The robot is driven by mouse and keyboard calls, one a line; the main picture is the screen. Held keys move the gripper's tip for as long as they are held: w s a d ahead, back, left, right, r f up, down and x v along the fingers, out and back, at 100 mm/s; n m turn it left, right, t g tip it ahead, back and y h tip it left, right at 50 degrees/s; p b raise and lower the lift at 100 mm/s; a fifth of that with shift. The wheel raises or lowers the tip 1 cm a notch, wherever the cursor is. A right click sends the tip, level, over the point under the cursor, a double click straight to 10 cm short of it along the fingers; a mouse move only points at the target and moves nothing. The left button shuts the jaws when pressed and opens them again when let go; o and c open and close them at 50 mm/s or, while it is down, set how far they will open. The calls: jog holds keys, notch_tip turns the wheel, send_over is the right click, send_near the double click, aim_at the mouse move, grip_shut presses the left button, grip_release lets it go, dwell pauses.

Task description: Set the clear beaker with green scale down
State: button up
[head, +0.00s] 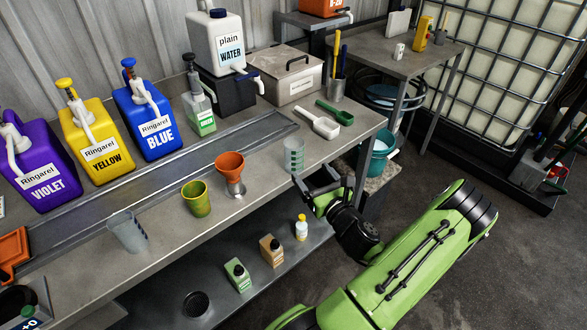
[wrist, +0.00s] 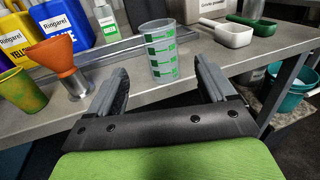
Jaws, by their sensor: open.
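The clear beaker with green scale (head: 293,155) stands upright near the front edge of the metal bench (head: 75,264), right of the orange funnel. In the wrist view the beaker (wrist: 159,52) stands beyond and between my two fingers, with its green marks facing me. My gripper (head: 322,182) is at the bench's front edge, just in front of the beaker. In the wrist view my gripper (wrist: 160,80) has its fingers spread wide, with nothing held between them. The beaker appears to rest on the bench top.
An orange funnel (head: 230,172) on a metal stand and a green-yellow cup (head: 196,198) are left of the beaker. White (head: 318,123) and green scoops (head: 336,112) lie behind it. Another clear beaker (head: 128,232) stands further left. Small bottles sit on the lower shelf (head: 165,285).

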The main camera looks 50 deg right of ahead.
send_near(290, 145)
jog(key=x, duration=0.3)
jog(key=shift+w+f, duration=0.15)
jog(key=shift+w, duration=0.05)
jog(key=x, duration=0.6)
jog(key=shift+d, duration=0.15)
jog(key=shift+c, duration=0.4)
jog(key=c, duration=1)
notch_tip(290, 145, up, 10)
jog(key=p, duration=0.4)
jog(key=shift+p, duration=0.4)
jog(key=shift+c, duration=0.2)
